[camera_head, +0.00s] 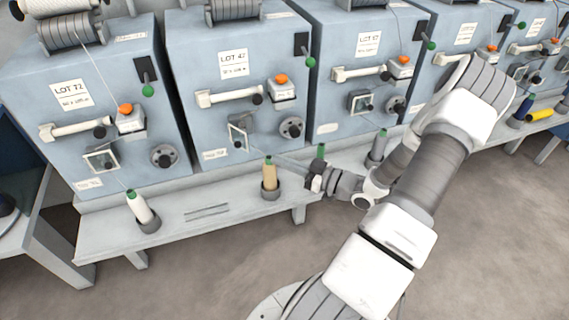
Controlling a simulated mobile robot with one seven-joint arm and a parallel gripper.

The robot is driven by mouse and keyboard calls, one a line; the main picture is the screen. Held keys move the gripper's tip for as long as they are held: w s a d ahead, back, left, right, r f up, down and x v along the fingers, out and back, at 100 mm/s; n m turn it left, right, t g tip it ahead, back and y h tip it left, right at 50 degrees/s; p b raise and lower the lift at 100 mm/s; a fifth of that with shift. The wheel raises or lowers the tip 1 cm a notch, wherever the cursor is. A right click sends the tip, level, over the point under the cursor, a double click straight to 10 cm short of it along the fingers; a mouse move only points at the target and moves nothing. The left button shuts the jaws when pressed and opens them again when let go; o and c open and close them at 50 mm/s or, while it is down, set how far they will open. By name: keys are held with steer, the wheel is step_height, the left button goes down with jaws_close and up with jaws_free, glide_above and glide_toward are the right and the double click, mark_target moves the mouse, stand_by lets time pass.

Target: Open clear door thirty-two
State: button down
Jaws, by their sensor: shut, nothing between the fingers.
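Small clear doors sit low on the fronts of the blue-grey machines. One clear door (100,160) is on the left machine, labelled LOT 72. Another clear door (238,137) is on the machine labelled LOT 42 and looks angled out from the front. A third clear door (360,103) is on the machine whose label (369,44) is too small to read surely. I cannot make out a number thirty-two. My gripper (313,184) is shut and empty in front of the shelf, below and apart from these doors.
A shelf (205,222) runs along the machines with a white bobbin (139,207), a tan bobbin (269,175) and others. A green-topped bobbin (320,151) stands just behind my gripper. White bar handles (228,97) stick out above the doors. My arm covers part of the right machines.

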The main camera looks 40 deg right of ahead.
mark_target(240, 146)
steer(key=b+x, duration=0.2)
steer(key=x, duration=0.8)
steer(key=a, duration=0.3)
steer(key=shift+w+a, duration=0.1)
steer(key=shift+a, duration=0.3)
